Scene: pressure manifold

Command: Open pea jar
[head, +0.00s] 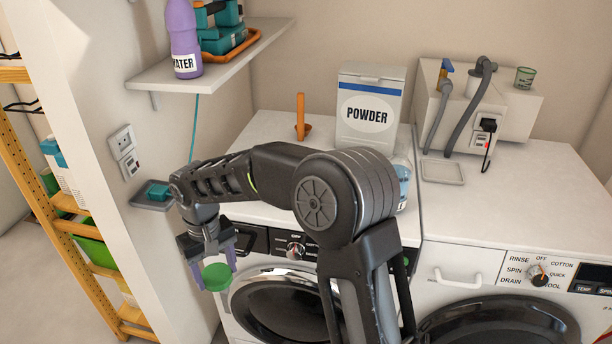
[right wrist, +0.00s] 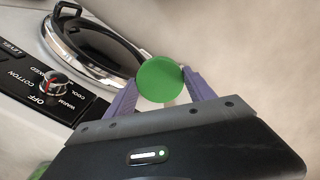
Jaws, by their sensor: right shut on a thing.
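My right gripper (head: 208,262) hangs in front of the left washing machine, near its left edge. Its purple fingers are shut on a round green lid (head: 216,275). In the right wrist view the green lid (right wrist: 160,79) shows as a flat disc between the fingertips (right wrist: 158,88). I cannot clearly make out a jar body under the lid, and no pea label is readable. My left gripper is not in view.
The left washing machine (head: 262,239) carries a powder box (head: 368,85) and an orange upright part (head: 301,118). A wall shelf (head: 215,72) holds a purple water bottle (head: 184,38). A yellow rack (head: 22,140) stands at the far left.

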